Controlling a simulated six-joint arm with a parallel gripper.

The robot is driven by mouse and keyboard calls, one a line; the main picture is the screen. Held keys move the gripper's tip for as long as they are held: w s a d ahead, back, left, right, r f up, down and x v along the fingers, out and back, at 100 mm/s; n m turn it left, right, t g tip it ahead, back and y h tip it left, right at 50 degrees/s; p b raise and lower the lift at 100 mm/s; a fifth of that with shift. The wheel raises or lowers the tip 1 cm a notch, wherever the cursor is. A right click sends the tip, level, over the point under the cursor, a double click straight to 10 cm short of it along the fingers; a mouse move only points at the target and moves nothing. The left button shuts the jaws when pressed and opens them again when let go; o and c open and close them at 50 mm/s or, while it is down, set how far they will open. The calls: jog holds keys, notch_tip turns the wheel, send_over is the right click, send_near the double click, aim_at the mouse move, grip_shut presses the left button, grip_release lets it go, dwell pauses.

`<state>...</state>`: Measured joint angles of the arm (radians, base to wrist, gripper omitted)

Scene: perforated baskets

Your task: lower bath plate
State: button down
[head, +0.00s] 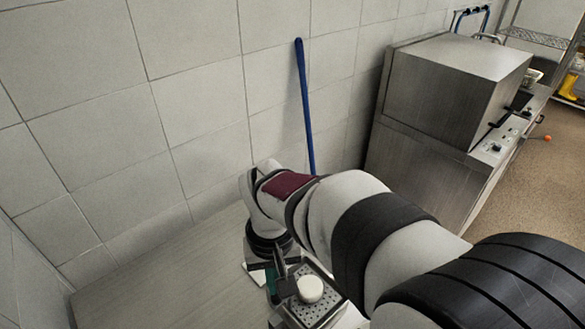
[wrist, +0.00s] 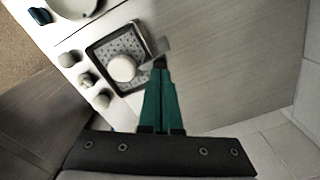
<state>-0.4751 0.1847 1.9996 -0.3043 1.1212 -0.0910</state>
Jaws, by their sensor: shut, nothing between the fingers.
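A square perforated plate (wrist: 134,42) sits in a dark-rimmed square bath (wrist: 91,50) in the wrist view. A white round piece (wrist: 123,68) rests on the plate. In the head view the plate (head: 327,311) and the white piece (head: 311,289) show at the bottom, partly covered by my arm. My gripper (wrist: 160,63) has green fingers, shut and empty, with the tips at the bath's right edge. A small grey tab (wrist: 156,52) lies right at the tips; I cannot tell whether they touch it. In the head view my gripper (head: 272,283) is left of the white piece.
Several small pale round pieces (wrist: 85,80) stand left of the bath. A larger round dish (wrist: 73,5) and a dark blue object (wrist: 40,15) are at the top left. The bench (wrist: 235,70) to the right is clear. A steel machine (head: 450,90) and blue pole (head: 304,105) stand behind.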

aim_at(277, 300)
jog(key=shift+f, duration=0.25)
jog(key=shift+f, duration=2.95)
jog(key=shift+r, duration=4.55)
